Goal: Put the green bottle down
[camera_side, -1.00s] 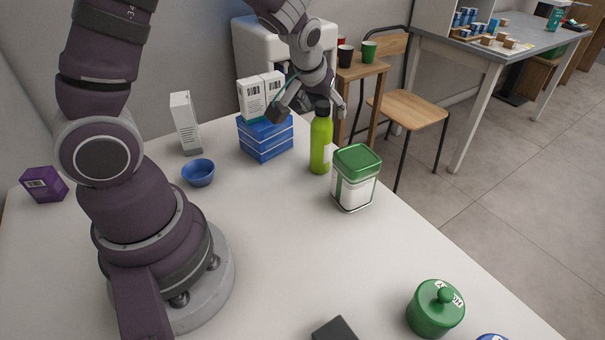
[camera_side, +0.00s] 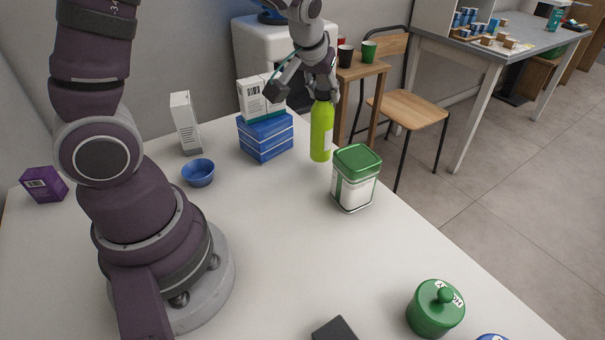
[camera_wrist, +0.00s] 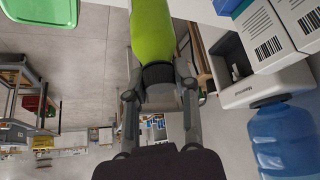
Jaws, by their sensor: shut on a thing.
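The green bottle (camera_side: 321,132) is upright in the side view, behind the green-lidded jar and right of the blue boxes. My gripper (camera_side: 314,93) is shut on its top, at the dark cap. The bottle appears a little above the white counter, though its exact height is hard to tell. In the wrist view the bottle (camera_wrist: 152,32) hangs between the two fingers of my gripper (camera_wrist: 158,82), which close around its dark neck.
A green-lidded jar (camera_side: 354,187) stands close in front of the bottle. Blue boxes (camera_side: 265,138) with white cartons (camera_side: 253,100) on top are left. A blue bowl (camera_side: 198,172) is further left. The counter (camera_side: 290,250) is clear in the middle.

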